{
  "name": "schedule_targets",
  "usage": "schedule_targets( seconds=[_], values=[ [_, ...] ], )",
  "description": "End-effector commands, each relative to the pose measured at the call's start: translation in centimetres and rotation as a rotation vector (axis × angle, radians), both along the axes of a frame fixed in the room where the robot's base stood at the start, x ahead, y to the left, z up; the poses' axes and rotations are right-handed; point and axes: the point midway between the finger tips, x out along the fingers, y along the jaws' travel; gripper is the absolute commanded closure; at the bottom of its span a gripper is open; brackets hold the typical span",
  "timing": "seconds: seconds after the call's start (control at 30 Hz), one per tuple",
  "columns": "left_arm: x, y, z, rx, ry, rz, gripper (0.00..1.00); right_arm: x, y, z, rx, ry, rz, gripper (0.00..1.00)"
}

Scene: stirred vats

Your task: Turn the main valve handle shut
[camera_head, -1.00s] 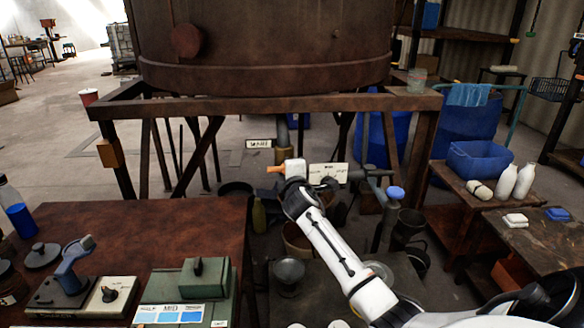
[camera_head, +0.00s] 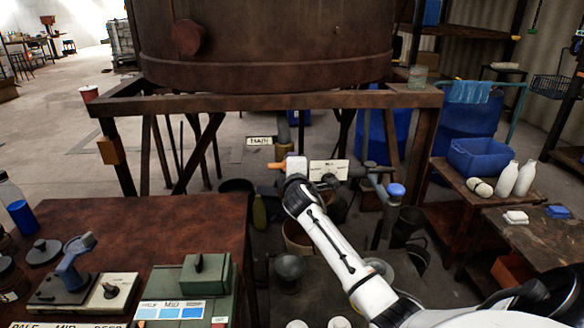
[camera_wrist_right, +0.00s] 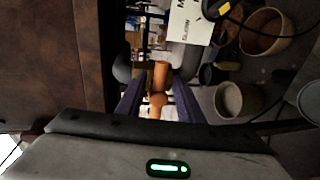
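The orange valve handle (camera_head: 275,166) points left beneath the vat, beside a white label plate (camera_head: 328,170) whose text is too small to read. My right gripper (camera_head: 294,166) is at the handle. In the right wrist view, the orange handle (camera_wrist_right: 160,75) with its rounded end lies between the two dark blue fingers of the right gripper (camera_wrist_right: 158,92). The fingers look apart, with a small gap beside the handle. Contact is not clear. The valve body is partly hidden behind my gripper. My left gripper is not in view.
A rusty vat (camera_head: 265,50) stands on a brown frame (camera_head: 270,103) above the valve. A pipe with a blue cap (camera_head: 396,190) is to the right. A brown table (camera_head: 150,225) with a green box (camera_head: 195,285) is at the left. Buckets (camera_head: 288,267) stand below.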

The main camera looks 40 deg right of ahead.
Motion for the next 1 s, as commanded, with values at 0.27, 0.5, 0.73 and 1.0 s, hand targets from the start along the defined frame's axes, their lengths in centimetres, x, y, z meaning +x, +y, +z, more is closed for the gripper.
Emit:
schedule_targets(
  seconds=[0.27,0.5,0.73,1.0],
  values=[
    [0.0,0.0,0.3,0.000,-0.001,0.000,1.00,-1.8,1.5,0.5,-0.001,0.000,0.002,0.67],
    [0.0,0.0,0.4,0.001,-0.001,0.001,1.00,-5.1,4.4,1.3,0.001,-0.001,0.003,0.67],
    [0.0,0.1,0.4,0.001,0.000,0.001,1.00,-7.3,6.2,1.9,0.000,0.000,0.002,0.67],
    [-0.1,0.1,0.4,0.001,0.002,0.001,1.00,-7.8,6.6,2.0,0.001,0.001,0.001,0.67]
  ],
)
